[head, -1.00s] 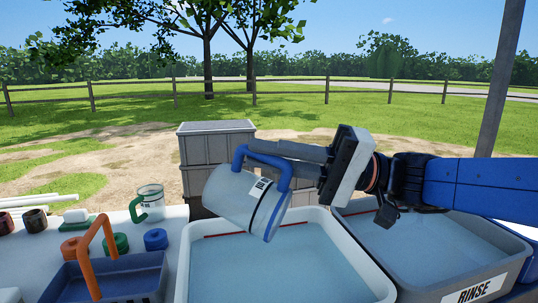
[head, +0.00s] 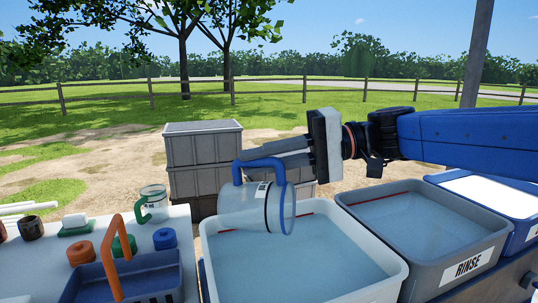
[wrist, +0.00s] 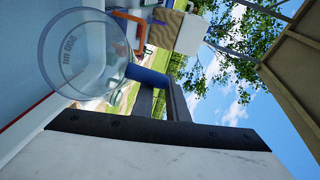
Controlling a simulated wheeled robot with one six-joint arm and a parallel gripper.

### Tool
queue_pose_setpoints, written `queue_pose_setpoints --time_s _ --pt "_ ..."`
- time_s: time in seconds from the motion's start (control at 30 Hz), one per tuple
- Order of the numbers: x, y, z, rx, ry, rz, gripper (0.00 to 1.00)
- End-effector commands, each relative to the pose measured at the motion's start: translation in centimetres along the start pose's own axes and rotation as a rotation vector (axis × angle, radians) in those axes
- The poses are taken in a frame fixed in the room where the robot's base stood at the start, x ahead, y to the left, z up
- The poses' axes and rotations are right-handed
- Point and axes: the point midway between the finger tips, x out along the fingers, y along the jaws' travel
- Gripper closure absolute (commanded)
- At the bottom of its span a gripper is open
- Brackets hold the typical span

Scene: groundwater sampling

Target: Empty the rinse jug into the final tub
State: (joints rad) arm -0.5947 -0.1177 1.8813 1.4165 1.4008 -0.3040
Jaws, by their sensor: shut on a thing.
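The clear jug with a blue handle (head: 250,207) lies tilted nearly on its side above the pale tub (head: 375,238). Its clear, blue-edged end is toward the right. My gripper (head: 275,152) is shut on the blue handle. In the wrist view the jug (wrist: 85,55) shows its round clear end and dark print, with the blue handle (wrist: 147,75) at the fingers. The pale tub holds water and has a red line on its inner wall. I cannot tell whether liquid is left in the jug, and no stream shows.
A grey tub labelled RINSE (head: 478,262) with water stands to the right, with a blue-sided container (head: 525,232) beyond it. At left are a blue caddy with an orange handle (head: 117,262), a green-handled jug (head: 153,207) and several caps. Grey crates (head: 202,160) stand behind.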

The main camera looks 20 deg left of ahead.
Motion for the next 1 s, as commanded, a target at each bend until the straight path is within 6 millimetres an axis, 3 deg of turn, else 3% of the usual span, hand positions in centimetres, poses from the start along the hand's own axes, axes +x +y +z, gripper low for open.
queue_pose_setpoints --time_s 0.7,1.0 --pt "6.8 3.6 -1.9 0.229 -0.126 0.565 1.0" --pt "8.0 3.5 -2.5 0.346 -0.186 0.846 1.0"
